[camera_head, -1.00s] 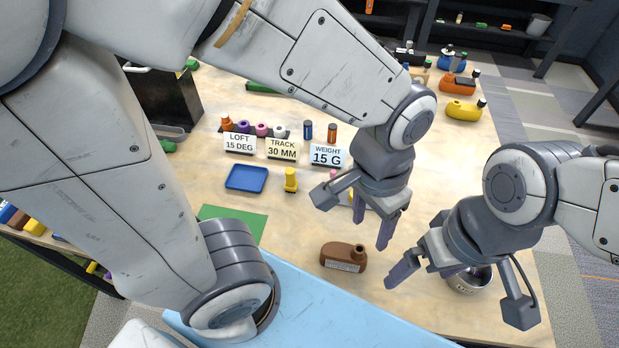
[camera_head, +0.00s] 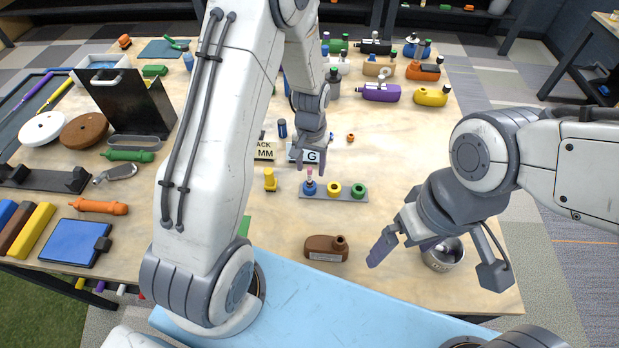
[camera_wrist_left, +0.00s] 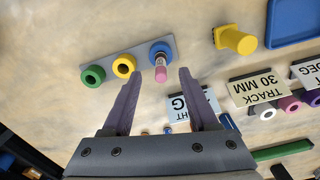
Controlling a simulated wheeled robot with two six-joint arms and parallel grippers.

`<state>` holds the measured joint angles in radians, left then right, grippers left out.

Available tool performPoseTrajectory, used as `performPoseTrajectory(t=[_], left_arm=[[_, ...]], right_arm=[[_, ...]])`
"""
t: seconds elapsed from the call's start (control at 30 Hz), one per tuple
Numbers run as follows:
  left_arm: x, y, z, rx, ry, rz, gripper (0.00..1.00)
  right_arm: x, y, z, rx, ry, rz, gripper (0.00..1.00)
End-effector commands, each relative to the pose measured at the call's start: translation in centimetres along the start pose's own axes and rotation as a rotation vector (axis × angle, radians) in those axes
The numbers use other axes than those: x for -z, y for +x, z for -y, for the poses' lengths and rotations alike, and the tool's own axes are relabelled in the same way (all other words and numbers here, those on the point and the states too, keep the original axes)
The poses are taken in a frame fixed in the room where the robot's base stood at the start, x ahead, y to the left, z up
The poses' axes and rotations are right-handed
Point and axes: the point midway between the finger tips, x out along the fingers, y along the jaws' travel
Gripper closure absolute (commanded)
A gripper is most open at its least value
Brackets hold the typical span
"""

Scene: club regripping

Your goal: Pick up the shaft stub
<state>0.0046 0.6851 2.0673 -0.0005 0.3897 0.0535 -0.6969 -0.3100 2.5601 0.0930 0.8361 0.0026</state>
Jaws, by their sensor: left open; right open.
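The shaft stub (camera_head: 310,175) looks to be the short upright rod with a pink top, standing in a blue ring (camera_head: 309,188) at the left end of a grey strip (camera_head: 346,196). My left gripper (camera_head: 310,165) is open above it, pointing down. In the left wrist view the stub (camera_wrist_left: 160,68) shows between the spread fingertips of my left gripper (camera_wrist_left: 160,76), with gaps on both sides. My right gripper (camera_head: 400,254) is open and empty at the table's front right, beside a metal cup (camera_head: 443,255).
Yellow (camera_head: 334,188) and green (camera_head: 359,190) rings share the strip. A yellow post (camera_head: 270,179) and a small "G" label card (camera_head: 308,155) stand close by. A brown bottle (camera_head: 326,248) is near the front edge. The table right of the strip is clear.

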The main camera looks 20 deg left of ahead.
Motion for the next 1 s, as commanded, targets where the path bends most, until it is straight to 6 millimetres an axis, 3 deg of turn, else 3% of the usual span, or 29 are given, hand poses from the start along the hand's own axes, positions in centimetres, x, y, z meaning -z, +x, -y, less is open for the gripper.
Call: performPoseTrajectory(t=[0.43, 0.73, 0.77, 0.9, 1.0], left_arm=[[-0.5, 4.8, 0.2, 0.0, 0.001, 0.001, 0.4], [-0.5, 5.3, 0.2, -0.001, 0.001, -0.001, 0.4], [-0.5, 5.3, 0.2, -0.001, 0.001, -0.001, 0.44], [-0.5, 5.3, 0.2, -0.001, 0.001, -0.001, 0.98], [-0.5, 5.3, 0.2, -0.001, 0.001, -0.001, 1.0]], right_arm=[[0.1, -2.3, 0.2, 0.0, -0.001, 0.0, 0.0], [0.1, -2.3, 0.2, 0.0, -0.002, 0.0, 0.0], [0.1, -2.3, 0.2, 0.0, -0.002, 0.0, 0.0], [0.1, -2.3, 0.2, 0.0, -0.002, 0.0, 0.0], [0.1, -2.3, 0.2, 0.0, -0.002, 0.0, 0.0]])
